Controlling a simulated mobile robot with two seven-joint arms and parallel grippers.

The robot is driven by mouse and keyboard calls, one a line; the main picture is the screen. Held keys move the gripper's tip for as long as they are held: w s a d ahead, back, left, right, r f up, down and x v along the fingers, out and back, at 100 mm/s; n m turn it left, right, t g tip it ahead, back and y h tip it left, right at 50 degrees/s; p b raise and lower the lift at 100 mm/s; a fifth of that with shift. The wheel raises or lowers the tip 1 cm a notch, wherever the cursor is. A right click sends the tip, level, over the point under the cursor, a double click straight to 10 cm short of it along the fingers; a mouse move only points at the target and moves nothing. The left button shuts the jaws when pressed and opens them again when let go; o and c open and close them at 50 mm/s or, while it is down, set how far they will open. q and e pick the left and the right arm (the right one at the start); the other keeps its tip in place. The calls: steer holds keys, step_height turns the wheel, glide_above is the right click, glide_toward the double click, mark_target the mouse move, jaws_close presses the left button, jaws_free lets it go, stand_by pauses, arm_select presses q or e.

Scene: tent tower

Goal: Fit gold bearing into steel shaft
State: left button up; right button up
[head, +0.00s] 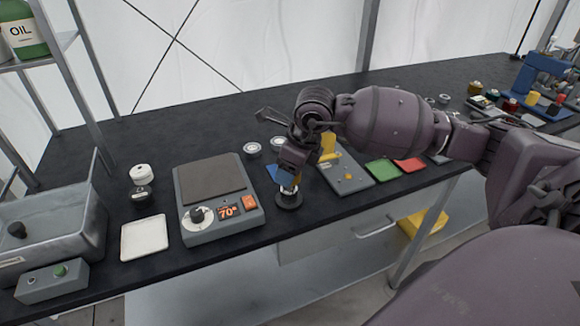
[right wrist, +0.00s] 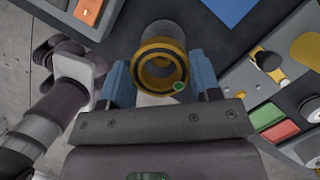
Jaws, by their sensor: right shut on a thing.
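My right gripper (head: 288,178) has blue fingers and points down over the table near its front edge. It is shut on the gold bearing (right wrist: 158,70), a ring that shows between the blue fingers in the right wrist view. A grey cylindrical part, likely the steel shaft (right wrist: 165,30), shows against the ring's far side. In the head view a short steel post on a round black base (head: 288,201) stands directly below the fingers. I cannot tell whether the ring is around the shaft or only touching it.
A grey hot plate (head: 212,180) reading 70 stands left of the post. A white tray (head: 144,238) and a metal basin (head: 50,225) are further left. Right of it lie a grey board with yellow parts (head: 345,180), a green tile (head: 382,169) and a red tile (head: 410,164).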

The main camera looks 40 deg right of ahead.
arm_select(q)
steer(key=shift+s+f+b, duration=0.25)
steer(key=shift+f+b, duration=0.1)
steer(key=shift+f, duration=0.2)
arm_select(e)
steer(key=shift+f, duration=0.65)
arm_select(q)
steer(key=shift+w+f, duration=0.1)
steer(key=shift+f, duration=0.2)
arm_select(e)
steer(key=shift+f, duration=0.5)
arm_select(q)
steer(key=shift+s+f+b, duration=0.25)
steer(key=shift+f+b, duration=0.15)
steer(key=shift+b, duration=0.1)
arm_select(e)
steer(key=shift+f, duration=0.5)
arm_select(q)
steer(key=shift+s, duration=0.15)
arm_select(e)
steer(key=o, duration=1)
